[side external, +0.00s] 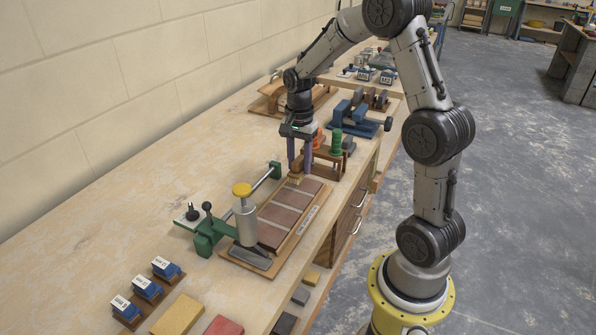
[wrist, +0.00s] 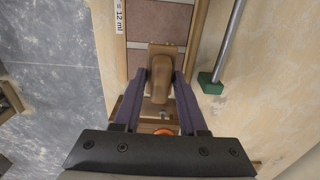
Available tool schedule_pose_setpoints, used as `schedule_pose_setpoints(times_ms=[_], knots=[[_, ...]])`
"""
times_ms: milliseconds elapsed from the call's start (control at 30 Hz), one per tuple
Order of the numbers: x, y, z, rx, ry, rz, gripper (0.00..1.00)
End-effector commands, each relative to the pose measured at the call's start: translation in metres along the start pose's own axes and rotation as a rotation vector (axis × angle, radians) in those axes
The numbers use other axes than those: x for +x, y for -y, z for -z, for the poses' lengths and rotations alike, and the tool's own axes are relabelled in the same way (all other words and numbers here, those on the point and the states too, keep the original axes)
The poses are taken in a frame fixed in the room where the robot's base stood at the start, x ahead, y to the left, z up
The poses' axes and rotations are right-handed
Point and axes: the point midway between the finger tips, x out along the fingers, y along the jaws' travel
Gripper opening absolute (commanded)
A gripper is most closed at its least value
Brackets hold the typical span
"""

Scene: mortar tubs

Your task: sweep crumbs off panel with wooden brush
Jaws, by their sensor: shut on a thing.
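My gripper (wrist: 160,88) is shut on the wooden brush (wrist: 161,72), its two purple fingers on either side of the brown handle. In the side external view my gripper (side external: 299,172) points down with the brush (side external: 295,179) at the far end of the panel (side external: 284,208). The panel is a wooden board with reddish-brown tiles and pale joints; its tiles (wrist: 157,22) also show ahead of the brush in the wrist view. I cannot tell whether the bristles touch the panel. No crumbs can be made out.
A green clamp-like fixture (side external: 212,231) with a rod stands left of the panel, and a grey cylinder with a yellow knob (side external: 243,215) stands at its near end. A wooden rack (side external: 328,158) with green and orange items is close beside my gripper. Blue labelled blocks (side external: 148,287) sit nearer.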

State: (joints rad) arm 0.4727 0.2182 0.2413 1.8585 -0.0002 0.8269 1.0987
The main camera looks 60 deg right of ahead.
Motion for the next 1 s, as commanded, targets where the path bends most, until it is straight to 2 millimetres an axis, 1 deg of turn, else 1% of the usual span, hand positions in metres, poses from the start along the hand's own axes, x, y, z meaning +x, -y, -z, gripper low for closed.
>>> schedule_pose_setpoints(times_ms=[100,500,667,1000], knots=[[-0.013,0.001,0.000,0.000,-0.003,0.006,0.00],[-0.045,0.001,0.000,0.000,-0.003,0.005,0.00],[-0.050,0.001,0.000,0.000,-0.002,0.004,0.00],[-0.050,0.001,0.000,0.000,-0.002,0.004,0.00]])
